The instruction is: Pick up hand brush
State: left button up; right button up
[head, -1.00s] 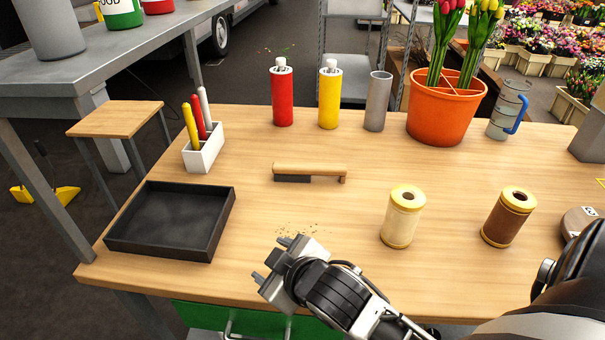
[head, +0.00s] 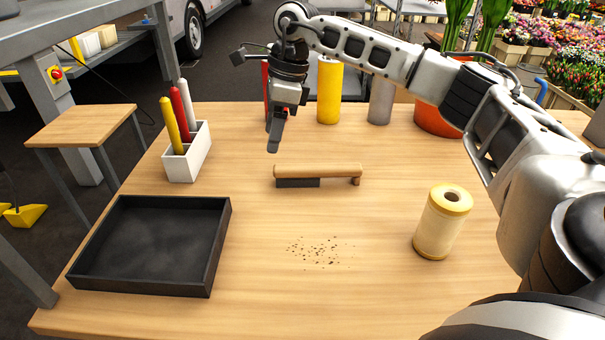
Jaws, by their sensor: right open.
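The hand brush (head: 318,174) lies on the wooden table in the middle of the head view. It has a light wooden handle pointing right and a dark bristle block under its left part. My right gripper (head: 274,140) hangs above and behind the left end of the brush, pointing down. It is open and empty, apart from the brush; one finger shows clearly and the other is hard to make out. My left gripper is out of view.
A black tray (head: 152,285) lies at the front left, with a white pen holder (head: 187,160) behind it. Dark crumbs (head: 318,251) lie in front of the brush. A twine spool (head: 442,222) stands at right. A yellow bottle (head: 329,92) and grey cylinder (head: 381,101) stand behind.

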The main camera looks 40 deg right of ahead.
jog(key=s+d+r+m+g+h, duration=0.1)
jog(key=s+d+r+h, duration=0.15)
jog(key=d, duration=0.65)
jog(key=b, duration=0.1)
send_over(313, 166)
jog(key=f, duration=0.9)
jog(key=shift+s+d+f, duration=0.1)
jog(key=shift+s, duration=0.1)
jog(key=shift+w+f, duration=0.15)
jog(key=shift+f, duration=2.9)
jog(key=c, duration=1)
jog(key=shift+c, duration=0.5)
jog(key=shift+r, duration=0.1)
